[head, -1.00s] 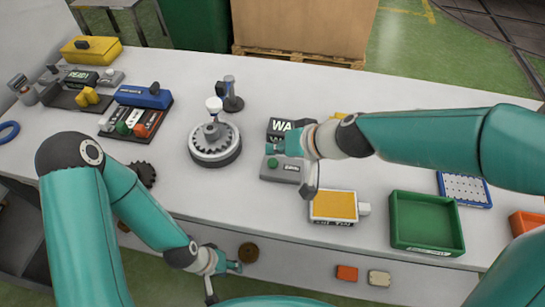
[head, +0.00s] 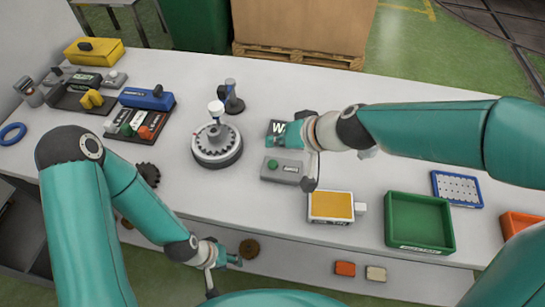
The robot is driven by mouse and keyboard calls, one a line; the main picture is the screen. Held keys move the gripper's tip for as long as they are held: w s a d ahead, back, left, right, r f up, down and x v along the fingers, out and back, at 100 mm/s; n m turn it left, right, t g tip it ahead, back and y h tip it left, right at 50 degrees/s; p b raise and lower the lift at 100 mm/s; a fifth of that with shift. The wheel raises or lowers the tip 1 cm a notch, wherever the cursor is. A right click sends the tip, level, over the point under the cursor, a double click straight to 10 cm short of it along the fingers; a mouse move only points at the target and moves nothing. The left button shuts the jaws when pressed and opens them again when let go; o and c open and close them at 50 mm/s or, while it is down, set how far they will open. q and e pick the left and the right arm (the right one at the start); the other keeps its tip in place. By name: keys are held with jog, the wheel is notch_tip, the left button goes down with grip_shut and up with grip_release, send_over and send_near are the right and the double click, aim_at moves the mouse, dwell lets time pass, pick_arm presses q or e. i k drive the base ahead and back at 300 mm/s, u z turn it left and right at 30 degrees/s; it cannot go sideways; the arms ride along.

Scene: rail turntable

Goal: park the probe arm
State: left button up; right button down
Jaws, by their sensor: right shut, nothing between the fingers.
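A round grey turntable (head: 217,150) with a toothed rim stands left of centre on the bench. A white-capped upright (head: 216,110) rises from its middle. Just behind it is a dark post on a round base (head: 232,98). I cannot tell which of these parts is the probe arm. My right gripper (head: 276,142) is shut and empty, right of the turntable and apart from it.
A grey box with a green button (head: 285,170) lies below my right gripper. A yellow-topped box (head: 331,206), green tray (head: 419,222) and blue tray (head: 457,188) stand to the right. Switch panels (head: 138,122) and a dark gear (head: 148,174) lie left. Bench between turntable and button box is clear.

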aim_at(216, 108)
jog(key=k, duration=1)
